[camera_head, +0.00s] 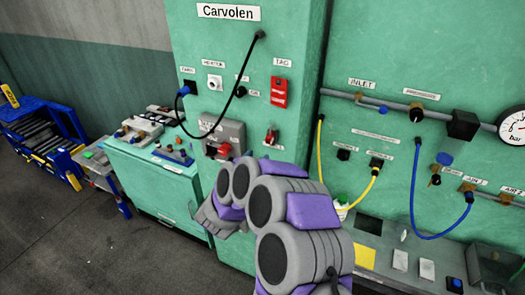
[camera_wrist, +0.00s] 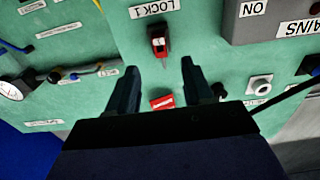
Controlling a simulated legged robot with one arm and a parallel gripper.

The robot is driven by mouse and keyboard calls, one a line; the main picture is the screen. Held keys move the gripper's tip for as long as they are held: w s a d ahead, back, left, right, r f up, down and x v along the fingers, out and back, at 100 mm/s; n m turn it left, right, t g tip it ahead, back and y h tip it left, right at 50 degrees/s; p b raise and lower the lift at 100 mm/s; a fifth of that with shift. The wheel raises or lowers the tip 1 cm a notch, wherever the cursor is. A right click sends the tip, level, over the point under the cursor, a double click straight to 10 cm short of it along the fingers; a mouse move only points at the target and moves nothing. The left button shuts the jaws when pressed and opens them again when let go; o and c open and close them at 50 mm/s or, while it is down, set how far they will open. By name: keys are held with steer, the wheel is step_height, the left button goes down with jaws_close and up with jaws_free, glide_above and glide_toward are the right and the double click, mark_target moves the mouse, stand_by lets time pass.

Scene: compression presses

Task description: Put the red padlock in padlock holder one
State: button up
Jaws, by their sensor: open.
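A red padlock (camera_head: 270,135) is on the green Carvolen panel, below a red tag. In the wrist view the red padlock (camera_wrist: 158,42) sits near the LOCK1 label (camera_wrist: 160,8); I cannot tell exactly how it is held. My gripper (camera_wrist: 159,66) is open, with nothing visible between its fingertips. The padlock lies just beyond the fingertips, roughly centred on the gap and apparently apart from them. In the head view my arm covers the area below the padlock, and the fingers are not clearly seen there.
The red tag (camera_head: 280,93) also shows between the fingers in the wrist view (camera_wrist: 162,101). A grey switch box (camera_head: 232,131) stands left of the padlock. A black cable (camera_head: 238,88) loops across the panel at the left. Yellow and blue hoses hang at the right.

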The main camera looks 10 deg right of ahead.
steer(key=v, duration=0.8)
steer(key=shift+s+a, duration=0.25)
steer(key=shift+s, duration=0.05)
steer(key=shift+f, duration=0.15)
